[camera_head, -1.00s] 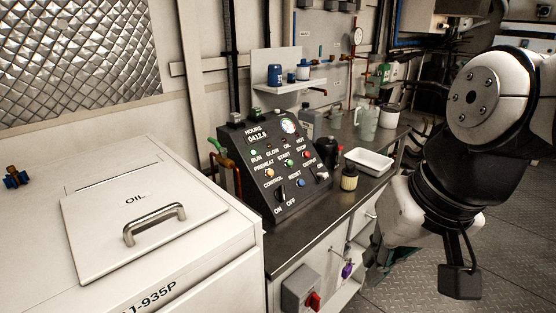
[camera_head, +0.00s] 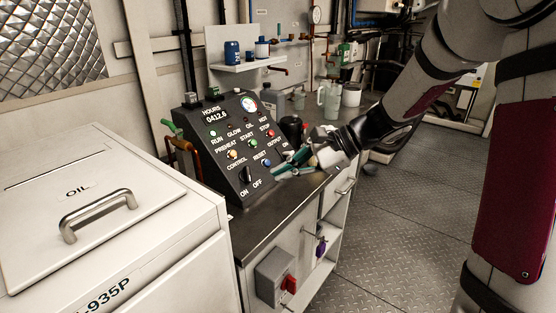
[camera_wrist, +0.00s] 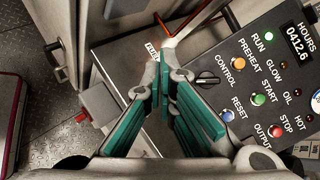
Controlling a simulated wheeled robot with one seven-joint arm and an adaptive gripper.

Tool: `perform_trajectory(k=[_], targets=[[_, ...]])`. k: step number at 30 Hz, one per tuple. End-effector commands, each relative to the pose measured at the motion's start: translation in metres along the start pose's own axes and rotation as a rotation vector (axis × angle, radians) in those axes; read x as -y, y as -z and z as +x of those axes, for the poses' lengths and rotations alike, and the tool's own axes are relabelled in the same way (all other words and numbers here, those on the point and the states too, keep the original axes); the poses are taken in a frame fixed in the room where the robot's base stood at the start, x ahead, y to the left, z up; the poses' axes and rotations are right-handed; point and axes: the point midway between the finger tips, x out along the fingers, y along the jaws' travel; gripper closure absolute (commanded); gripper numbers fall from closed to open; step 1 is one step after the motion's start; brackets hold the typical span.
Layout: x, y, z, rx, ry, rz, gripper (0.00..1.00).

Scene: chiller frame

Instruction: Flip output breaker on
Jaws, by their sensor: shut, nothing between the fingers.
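The black sloped control panel (camera_head: 222,140) stands on the bench, with its face also in the wrist view (camera_wrist: 245,75). Its OUTPUT label (camera_wrist: 268,131) is at the panel's lower right. The output breaker itself is hidden behind my gripper in the head view, and I cannot make it out in the wrist view. My gripper (camera_head: 281,173), with teal finger pads, is shut and empty at the panel's lower right edge. In the wrist view, the gripper (camera_wrist: 167,78) lies beside the control knob (camera_wrist: 207,79); I cannot tell whether it touches the panel.
A white OIL box (camera_head: 88,205) stands left of the panel. A dark bottle (camera_head: 291,129) and clear jugs (camera_head: 329,98) stand behind my gripper. A red rotary switch (camera_head: 290,284) is on the bench front. The floor (camera_head: 410,220) to the right is clear.

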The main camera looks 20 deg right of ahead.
Motion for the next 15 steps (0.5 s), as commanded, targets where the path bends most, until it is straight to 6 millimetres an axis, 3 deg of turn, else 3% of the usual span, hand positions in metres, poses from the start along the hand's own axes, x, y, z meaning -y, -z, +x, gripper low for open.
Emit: perform_trajectory(k=[1,9,15], targets=[[0.009,0.021,0.004,0.024,0.044,0.07,1.0],[0.054,0.119,0.004,0.153,0.305,0.408,1.0],[0.071,0.194,-0.006,0.239,0.493,0.622,1.0]])
